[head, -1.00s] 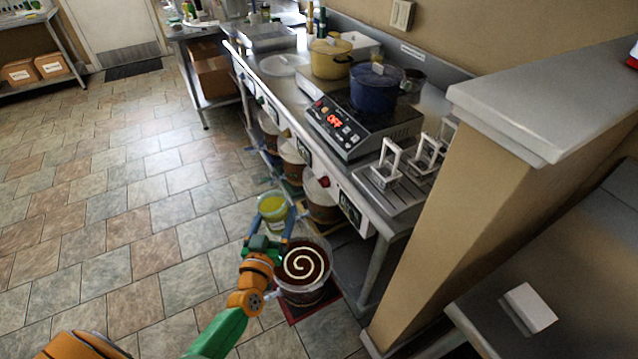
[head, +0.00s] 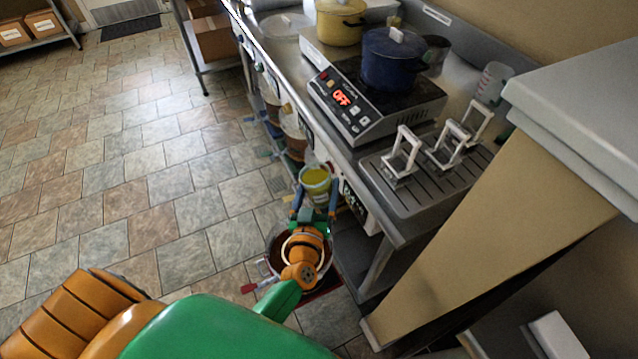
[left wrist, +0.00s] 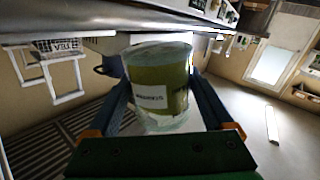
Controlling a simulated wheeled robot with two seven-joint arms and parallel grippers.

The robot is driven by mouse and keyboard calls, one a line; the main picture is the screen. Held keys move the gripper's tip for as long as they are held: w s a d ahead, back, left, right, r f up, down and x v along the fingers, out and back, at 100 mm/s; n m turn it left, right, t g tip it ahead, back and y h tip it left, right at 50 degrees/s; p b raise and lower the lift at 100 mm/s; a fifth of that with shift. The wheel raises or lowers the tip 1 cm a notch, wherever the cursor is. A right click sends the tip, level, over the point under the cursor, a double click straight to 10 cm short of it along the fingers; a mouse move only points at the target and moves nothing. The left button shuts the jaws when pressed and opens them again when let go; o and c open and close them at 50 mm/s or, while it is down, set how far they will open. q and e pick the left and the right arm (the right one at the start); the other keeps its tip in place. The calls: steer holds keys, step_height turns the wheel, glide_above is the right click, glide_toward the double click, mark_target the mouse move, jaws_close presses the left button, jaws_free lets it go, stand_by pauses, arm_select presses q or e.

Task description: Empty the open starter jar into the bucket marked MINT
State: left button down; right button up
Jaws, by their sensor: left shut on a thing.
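The starter jar (head: 316,181), a clear jar with yellow-green contents, is held between the fingers of my left gripper (head: 314,207). In the left wrist view the jar (left wrist: 158,85) fills the space between both fingers, with a white label on its side too small to read surely. In the head view it looks roughly upright. A bucket with dark contents and a pale swirl (head: 276,258) stands on the floor, largely hidden below my left gripper and wrist. I cannot read a MINT mark on it. My right gripper is not in view.
Several buckets (head: 294,122) stand under the steel counter (head: 420,215). On the counter are a cooker (head: 365,110), a blue pot (head: 392,60), a yellow pot (head: 338,22) and white frames (head: 403,155). A tan partition (head: 470,240) borders the right; the tiled floor at left is clear.

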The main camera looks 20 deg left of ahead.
arm_select(q)
steer(key=f+b, duration=0.1)
steer(key=f, duration=0.1)
steer(key=w+f+b, duration=0.1)
steer(key=shift+a+f, duration=0.1)
steer(key=shift+f, duration=0.25)
step_height(320, 180, down, 7)
steer(key=n+b, duration=0.1)
steer(key=b, duration=0.6)
steer(key=shift+s+r+b, duration=0.15)
steer(key=shift+r+b, duration=0.05)
steer(key=shift+b, duration=0.1)
steer(key=shift+f, duration=0.1)
step_height(320, 180, down, 21)
steer(key=d+n+g+h+b, duration=0.1)
steer(key=n+b, duration=0.5)
steer(key=b, duration=1.2)
steer(key=shift+b, duration=0.3)
stand_by(0.9)
steer(key=shift+d+f, duration=0.1)
